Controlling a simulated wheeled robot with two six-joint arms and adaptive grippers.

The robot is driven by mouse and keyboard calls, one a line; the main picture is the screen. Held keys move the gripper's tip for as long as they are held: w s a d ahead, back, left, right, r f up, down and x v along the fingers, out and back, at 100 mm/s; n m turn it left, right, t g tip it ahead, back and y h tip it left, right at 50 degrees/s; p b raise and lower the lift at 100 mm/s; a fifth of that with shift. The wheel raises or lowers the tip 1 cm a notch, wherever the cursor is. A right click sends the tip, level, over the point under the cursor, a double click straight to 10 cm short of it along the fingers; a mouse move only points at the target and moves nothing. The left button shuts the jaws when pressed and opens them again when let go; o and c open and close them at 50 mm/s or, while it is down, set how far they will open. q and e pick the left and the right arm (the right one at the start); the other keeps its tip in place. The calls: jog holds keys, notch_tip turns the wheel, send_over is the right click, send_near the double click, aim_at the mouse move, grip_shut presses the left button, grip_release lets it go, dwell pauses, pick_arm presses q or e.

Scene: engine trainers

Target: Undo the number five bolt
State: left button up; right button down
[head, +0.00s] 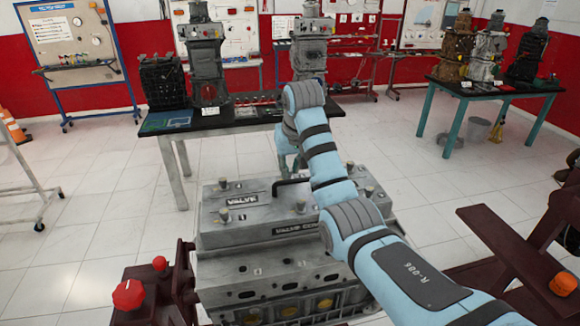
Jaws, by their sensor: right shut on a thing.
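A grey engine block (275,265) stands in front of me, with valve covers (255,215) marked "VALVE" on top. Bolts stand up from the covers: one at the back left (223,183), one at the front left (224,213), one near the middle (300,205) and one at the right (370,190). Their numbers are too small to read. My right gripper (289,165) points down at the back edge of the covers, partly behind my own arm. It is shut on a bolt, which its fingers hide. My left gripper is out of view.
A black handle (290,182) rises from the covers close to my right gripper. A dark red stand with red knobs (128,294) is at the left, and a dark red frame (510,250) at the right. Tables with engines (235,118) stand behind, across clear floor.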

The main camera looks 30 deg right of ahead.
jog(key=n, duration=0.2)
jog(key=n+y, duration=0.1)
jog(key=n, duration=0.1)
jog(key=n+y, duration=0.1)
jog(key=n, duration=0.1)
jog(key=shift+d, duration=0.3)
jog(key=n+y, duration=0.1)
jog(key=n, duration=0.2)
jog(key=n+g+y, duration=0.1)
jog(key=n, duration=0.1)
jog(key=shift+w+d+n+g, duration=0.2)
jog(key=shift+n+g, duration=0.1)
jog(key=shift+n, duration=0.1)
jog(key=shift+f, duration=0.1)
jog(key=c, duration=1.8)
grip_release()
jog(key=shift+o, duration=1.3)
jog(key=shift+w+a, duration=0.1)
jog(key=shift+a, duration=0.05)
jog(key=v, duration=1.2)
